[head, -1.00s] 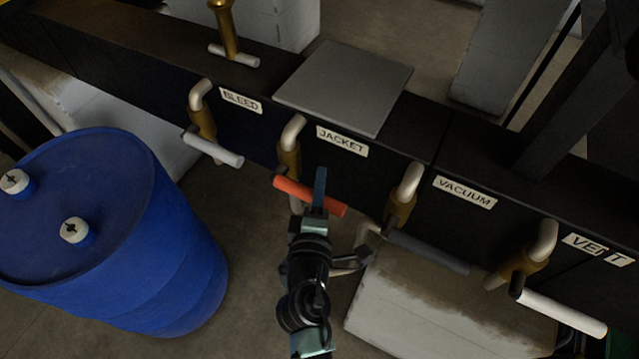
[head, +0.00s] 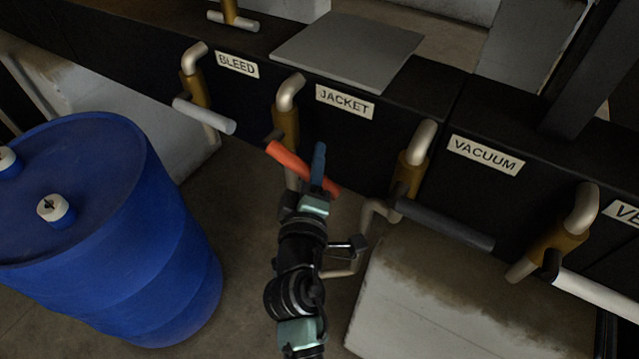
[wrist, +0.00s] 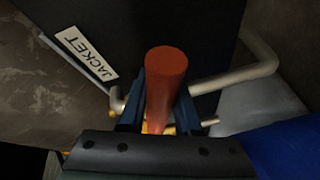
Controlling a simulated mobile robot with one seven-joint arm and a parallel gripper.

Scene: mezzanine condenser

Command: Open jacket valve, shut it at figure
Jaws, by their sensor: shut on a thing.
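The jacket valve has a brass body (head: 286,128) on a bent pale pipe, below the JACKET label (head: 345,103). Its orange-red lever handle (head: 303,167) slants down to the right in the head view. My gripper (head: 317,180) is shut on this handle toward its right end. In the wrist view the orange-red handle (wrist: 165,85) stands between my blue fingers, its round end facing the camera. The JACKET label (wrist: 87,53) shows at the left there. No figure or gauge reading can be made out.
The bleed valve's white lever (head: 204,116) is to the left, the vacuum valve's dark grey lever (head: 445,224) to the right, and the vent valve's white lever (head: 595,291) farther right. A blue drum (head: 110,230) stands at left, a pale block (head: 450,300) at lower right.

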